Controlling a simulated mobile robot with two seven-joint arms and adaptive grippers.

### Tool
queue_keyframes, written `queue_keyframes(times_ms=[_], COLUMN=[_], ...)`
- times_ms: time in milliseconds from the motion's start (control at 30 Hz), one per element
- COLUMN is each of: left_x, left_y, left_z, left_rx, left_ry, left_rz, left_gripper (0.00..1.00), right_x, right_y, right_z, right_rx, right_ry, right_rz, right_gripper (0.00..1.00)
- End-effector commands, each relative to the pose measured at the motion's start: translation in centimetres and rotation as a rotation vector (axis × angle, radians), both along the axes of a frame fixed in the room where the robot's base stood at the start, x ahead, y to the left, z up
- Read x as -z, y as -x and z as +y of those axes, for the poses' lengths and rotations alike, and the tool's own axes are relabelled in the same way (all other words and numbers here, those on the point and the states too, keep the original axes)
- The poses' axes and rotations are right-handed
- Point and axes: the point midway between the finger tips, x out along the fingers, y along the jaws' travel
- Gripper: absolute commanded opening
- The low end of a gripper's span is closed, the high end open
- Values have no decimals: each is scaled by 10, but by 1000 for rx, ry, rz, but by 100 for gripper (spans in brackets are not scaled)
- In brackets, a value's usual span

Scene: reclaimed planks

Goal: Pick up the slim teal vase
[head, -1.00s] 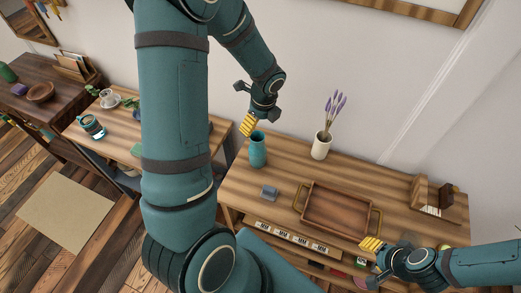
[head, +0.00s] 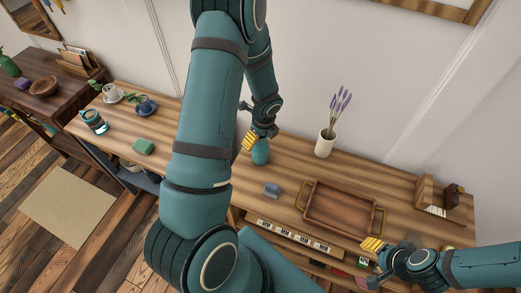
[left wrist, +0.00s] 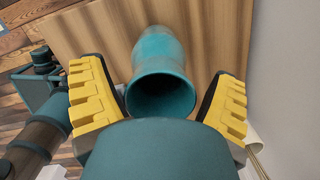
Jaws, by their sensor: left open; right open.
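The slim teal vase (head: 261,155) stands on the plank-topped table, partly hidden in the head view by my left gripper (head: 251,139). In the left wrist view the vase (left wrist: 160,58) shows its round dark mouth between the two yellow fingers of my left gripper (left wrist: 160,100). The gripper is open, with a gap on each side of the vase's rim. My right gripper (head: 373,246) is open and empty at the table's front right, near the wooden tray's corner.
A white vase with lavender (head: 325,144) stands right of the teal vase. A small grey-blue object (head: 271,189) and the wooden tray (head: 309,217) lie in front. A letter holder (head: 428,194) stands at the right. Cups and a green block (head: 143,146) are at left.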

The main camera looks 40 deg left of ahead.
Motion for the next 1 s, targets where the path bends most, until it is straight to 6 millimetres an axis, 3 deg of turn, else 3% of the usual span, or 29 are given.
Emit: queue_keyframes(times_ms=[133,167,300,400,767,1000], left_x=[-1,-1,-1,-1,-6,-47], left_y=[0,0,0,0,-1,-1], left_z=[0,0,0,0,0,1], left_rx=[-1,-1,-1,-1,-2,-4], left_ry=[0,0,0,0,-1,-1], left_rz=[0,0,0,0,-2,-6], left_gripper=[88,83,34,7,7,7], right_x=[0,0,0,0,-1,-7], right_y=[0,0,0,0,0,0], right_z=[0,0,0,0,0,0], right_rx=[0,0,0,0,0,0], right_ry=[0,0,0,0,0,-1], right_rz=[0,0,0,0,0,0], right_gripper=[47,47,47,47,47,47])
